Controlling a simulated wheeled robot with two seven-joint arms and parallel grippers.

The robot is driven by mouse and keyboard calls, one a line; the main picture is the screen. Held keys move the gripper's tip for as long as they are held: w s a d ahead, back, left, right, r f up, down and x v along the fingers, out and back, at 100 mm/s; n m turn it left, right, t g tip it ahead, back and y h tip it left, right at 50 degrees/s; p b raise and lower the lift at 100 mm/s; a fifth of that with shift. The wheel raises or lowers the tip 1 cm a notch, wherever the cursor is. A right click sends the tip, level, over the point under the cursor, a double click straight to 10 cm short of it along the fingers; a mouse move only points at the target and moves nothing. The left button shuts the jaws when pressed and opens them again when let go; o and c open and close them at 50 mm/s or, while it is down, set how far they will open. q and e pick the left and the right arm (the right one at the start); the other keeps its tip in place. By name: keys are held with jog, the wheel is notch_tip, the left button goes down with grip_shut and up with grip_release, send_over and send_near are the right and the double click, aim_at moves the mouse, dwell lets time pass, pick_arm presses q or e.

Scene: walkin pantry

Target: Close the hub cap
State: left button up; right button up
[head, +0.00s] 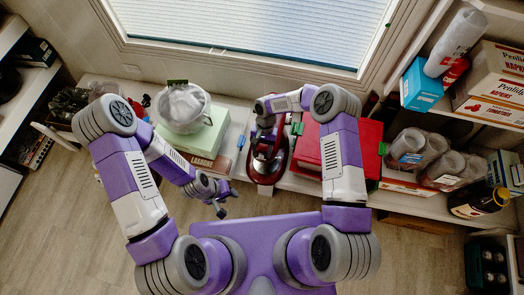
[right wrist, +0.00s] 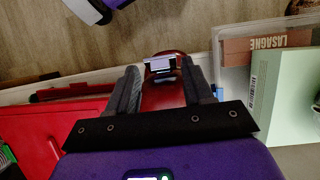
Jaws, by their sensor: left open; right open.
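A red stand mixer (head: 266,168) with a silver bowl stands on the shelf below the window in the head view. In the right wrist view its red head (right wrist: 165,93) lies between my fingers. A small silver and dark hub cap (right wrist: 160,66) shows at the end of the head. It looks flipped outward, but its exact angle is hard to tell. My right gripper (right wrist: 161,76) is open, its fingers on either side of the head; contact cannot be told. In the head view my left gripper (head: 222,203) is open and empty over the floor, left of the mixer.
A red box (head: 368,150) stands close to the right of the mixer. A pale green box (head: 207,137) with a clear container (head: 183,108) on it stands to the left. Loaded shelves line the right side. The wooden floor in front is clear.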

jog(key=shift+s+f, duration=0.1)
jog(key=shift+f, duration=0.15)
grip_shut()
